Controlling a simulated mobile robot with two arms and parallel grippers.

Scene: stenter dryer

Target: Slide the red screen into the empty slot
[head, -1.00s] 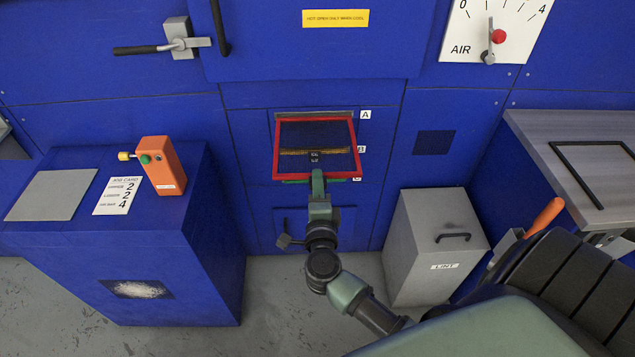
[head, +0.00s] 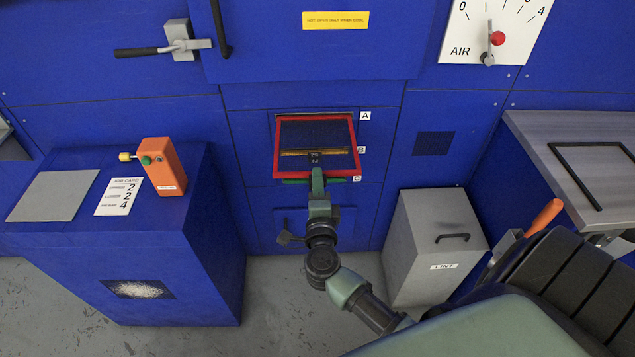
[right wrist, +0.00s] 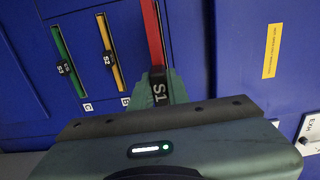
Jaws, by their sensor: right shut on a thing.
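The red screen (head: 356,140) is a red frame with dark mesh, in front of the slot panel in the head view. My right gripper (head: 317,166) is shut on its black handle, marked S1 in the right wrist view (right wrist: 160,88). There the red screen (right wrist: 152,35) shows edge-on, in line with the top slot A. A yellow screen (right wrist: 108,50) marked S2 sits in slot B and a green screen (right wrist: 62,58) marked S3 in slot C. My left gripper is not in view.
A blue cabinet (head: 215,250) with an orange control box (head: 163,166) stands left. A grey lint bin (head: 425,235) stands right, below a grey worktop (head: 560,135). Open floor (head: 290,300) lies between cabinet and bin.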

